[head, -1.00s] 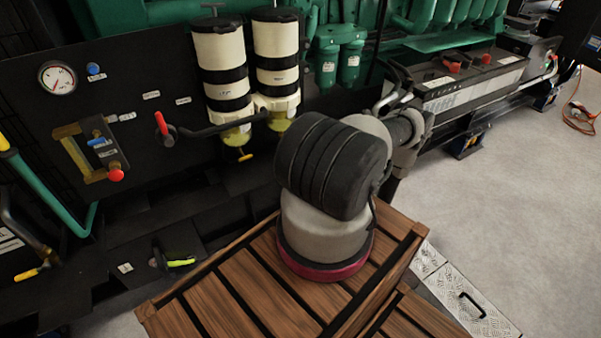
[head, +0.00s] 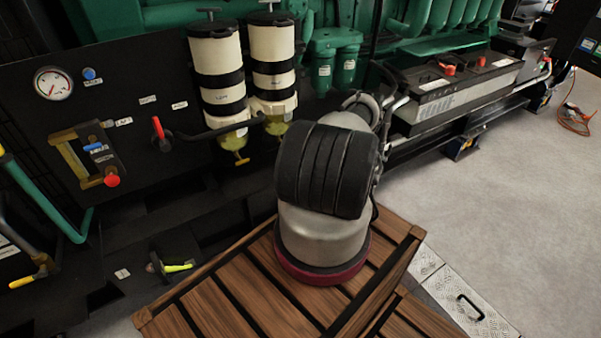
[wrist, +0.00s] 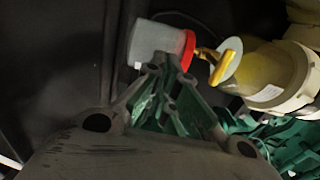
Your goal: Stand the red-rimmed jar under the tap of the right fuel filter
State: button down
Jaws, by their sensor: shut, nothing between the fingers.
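In the wrist view the red-rimmed jar (wrist: 155,44) is pale and clear, with its red rim turned toward a yellow tap (wrist: 226,60). The tap is below a yellowish filter bowl (wrist: 265,68), and the jar is in line under it with a small gap. My gripper (wrist: 170,68) is shut and empty, its tips overlapping the jar's near side in the picture; contact cannot be told. In the head view the right fuel filter (head: 272,60) stands beside the left filter (head: 217,65). My arm hides the jar, the gripper and the right tap there.
A black panel carries a gauge (head: 53,83) and a red-tipped lever (head: 160,130) left of the filters. A wooden slatted crate (head: 225,305) is beneath my arm. A battery (head: 450,90) is to the right. Open floor (head: 520,190) lies at right.

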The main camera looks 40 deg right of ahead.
jog(key=shift+w, duration=0.1)
jog(key=x, duration=0.7)
jog(key=shift+w+d, duration=0.1)
jog(key=shift+w, duration=0.15)
